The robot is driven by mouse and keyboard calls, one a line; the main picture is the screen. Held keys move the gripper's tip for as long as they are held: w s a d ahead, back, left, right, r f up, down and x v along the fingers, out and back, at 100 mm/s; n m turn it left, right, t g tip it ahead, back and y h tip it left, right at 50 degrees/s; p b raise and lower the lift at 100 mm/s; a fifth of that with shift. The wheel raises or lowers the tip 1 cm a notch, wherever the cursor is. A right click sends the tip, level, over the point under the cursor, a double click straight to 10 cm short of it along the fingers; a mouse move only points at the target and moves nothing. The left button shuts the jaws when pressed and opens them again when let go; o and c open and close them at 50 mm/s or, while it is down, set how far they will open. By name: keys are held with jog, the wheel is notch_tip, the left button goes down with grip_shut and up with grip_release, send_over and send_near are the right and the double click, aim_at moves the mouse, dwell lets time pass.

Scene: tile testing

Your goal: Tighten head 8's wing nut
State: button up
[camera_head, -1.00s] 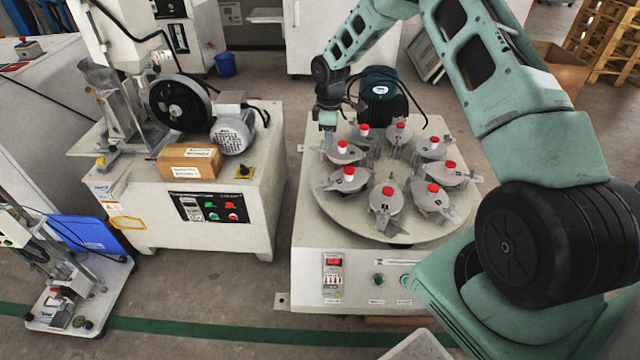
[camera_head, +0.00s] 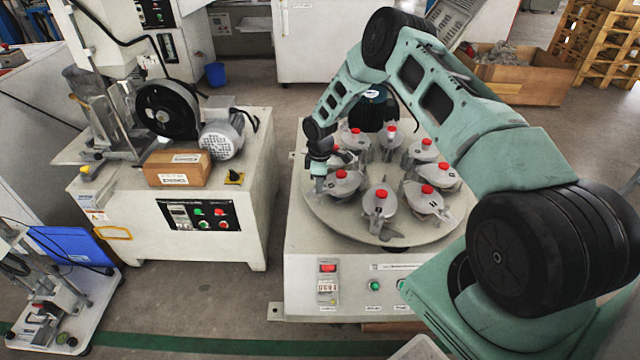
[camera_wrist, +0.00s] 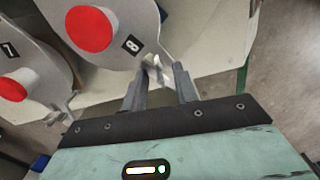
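Head 8 (camera_wrist: 118,22) is a grey metal head with a red cap (camera_wrist: 89,28) and a black label reading 8, at the top of the wrist view. Its wing nut (camera_wrist: 155,70) is a small pale metal piece at the head's lower edge. My gripper (camera_wrist: 160,80) is open, with its two fingers apart and pointing at the wing nut, which shows between and just beyond the tips. I cannot tell whether either finger touches it. In the head view my gripper (camera_head: 318,165) is at the left edge of the round turntable (camera_head: 330,222), its fingers too small to make out.
Head 7 (camera_wrist: 40,65) is close beside head 8, at left in the wrist view. Several similar red-capped heads ring the turntable, with a motor (camera_head: 372,108) behind. Another machine (camera_head: 170,195) with a cardboard box (camera_head: 177,168) stands at the left, across a floor gap.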

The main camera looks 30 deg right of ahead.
grip_shut()
jog(key=shift+m, duration=0.4)
jog(key=m+p, duration=0.1)
jog(key=m, duration=0.3)
jog(key=shift+m, duration=0.4)
jog(key=m, duration=0.5)
jog(key=shift+m, duration=0.3)
grip_release()
